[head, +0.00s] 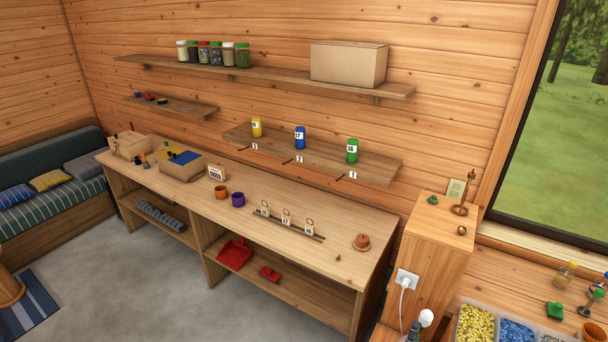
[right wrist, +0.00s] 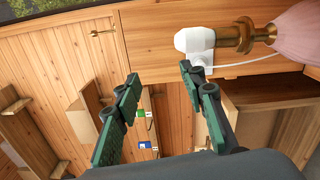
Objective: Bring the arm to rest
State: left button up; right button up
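My right gripper (right wrist: 159,74) shows in the right wrist view with its two dark green fingers spread wide apart. Nothing is between the fingers, and wood panelling shows behind the gap. A white rounded piece on a brass fitting (right wrist: 233,37), with a pink part beyond it, is past the right fingertip; I cannot tell whether they touch. In the head view, little of my right gripper can be made out near the bottom edge. My left gripper is in neither view.
The long wooden bench (head: 330,250) carries cups, tags and boxes. A shelf (head: 370,165) above holds yellow, blue and green cans. At right are a wooden cabinet (head: 432,235), a white plug (head: 407,280) with a cord, and trays of yellow (head: 475,325) and blue pieces.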

jog(key=s+d+f+m+g+y, duration=0.2)
jog(key=s+d+f+m+g, duration=0.6)
jog(key=s+f, duration=0.3)
jog(key=s+a+f+m+g+y, duration=0.2)
jog(key=s+a+m+y, duration=0.1)
jog(key=s, duration=0.5)
jog(key=s+a+f+m+g+y, duration=0.2)
jog(key=s+y, duration=0.2)
jog(key=s, duration=0.5)
notch_tip(320, 180, down, 33)
jog(key=a+g+b, duration=0.1)
jog(key=a+b, duration=0.1)
jog(key=b, duration=0.3)
pick_arm(q)
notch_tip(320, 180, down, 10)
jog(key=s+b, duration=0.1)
jog(key=b, duration=0.4)
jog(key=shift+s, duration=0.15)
pick_arm(e)
jog(key=s+f+n+g, duration=0.1)
jog(key=s+f, duration=2)
jog(key=f, duration=0.3)
jog(key=shift+s+d+g, duration=0.15)
jog(key=shift+s+g, duration=0.1)
jog(key=shift+g, duration=0.05)
